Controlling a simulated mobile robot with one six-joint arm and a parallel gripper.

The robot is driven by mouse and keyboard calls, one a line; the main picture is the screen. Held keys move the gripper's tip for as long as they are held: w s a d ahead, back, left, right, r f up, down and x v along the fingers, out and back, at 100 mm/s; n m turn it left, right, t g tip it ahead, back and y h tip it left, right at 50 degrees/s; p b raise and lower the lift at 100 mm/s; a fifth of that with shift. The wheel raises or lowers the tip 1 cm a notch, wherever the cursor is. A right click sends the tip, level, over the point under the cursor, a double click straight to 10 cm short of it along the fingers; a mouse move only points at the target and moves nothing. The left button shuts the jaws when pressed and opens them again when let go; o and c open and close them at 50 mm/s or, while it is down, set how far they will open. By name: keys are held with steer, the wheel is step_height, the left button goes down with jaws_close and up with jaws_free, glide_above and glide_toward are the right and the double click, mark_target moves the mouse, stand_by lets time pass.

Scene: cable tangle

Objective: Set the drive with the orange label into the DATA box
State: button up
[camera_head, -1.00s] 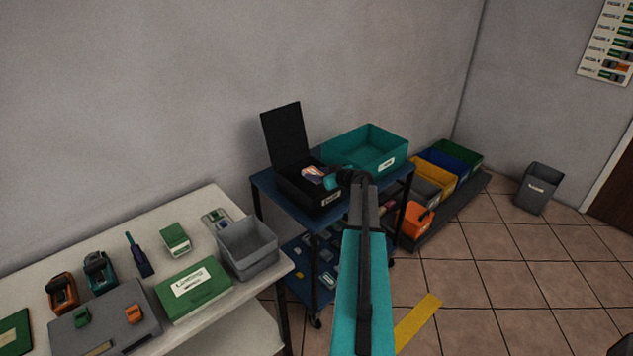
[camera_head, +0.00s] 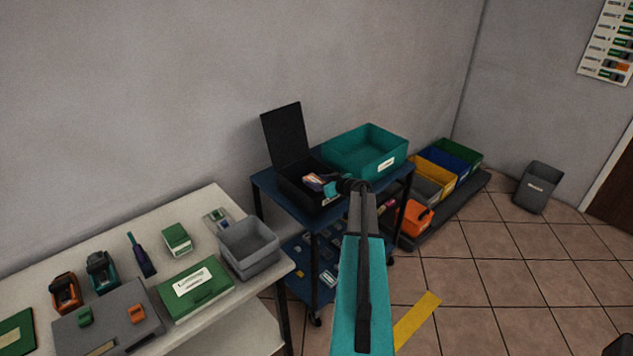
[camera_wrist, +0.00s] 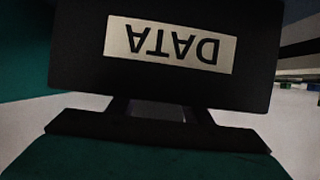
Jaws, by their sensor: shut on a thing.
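The DATA box (camera_head: 296,193) is black, with its lid raised at the back, and stands on the blue cart. Its white DATA label (camera_wrist: 169,44) fills much of the wrist view and reads upside down there. My gripper (camera_head: 328,186) is at the box's mouth, shut on the drive (camera_head: 314,180). The drive shows a pale and orange face over the box opening. I cannot tell whether it touches the box's floor. In the wrist view, the box's dark front hides the fingertips and the drive.
A teal bin (camera_head: 365,152) stands right beside the box on the blue cart (camera_head: 268,184). A grey bin (camera_head: 249,246), a green case and several tools are on the white table at left. Coloured bins stand on a low platform at right.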

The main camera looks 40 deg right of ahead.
steer(key=shift+f, duration=0.3)
steer(key=o, duration=1.1)
steer(key=shift+r, duration=0.15)
steer(key=shift+r+b, duration=0.35)
steer(key=shift+b, duration=0.1)
steer(key=b+v, duration=0.2)
steer(key=v, duration=1)
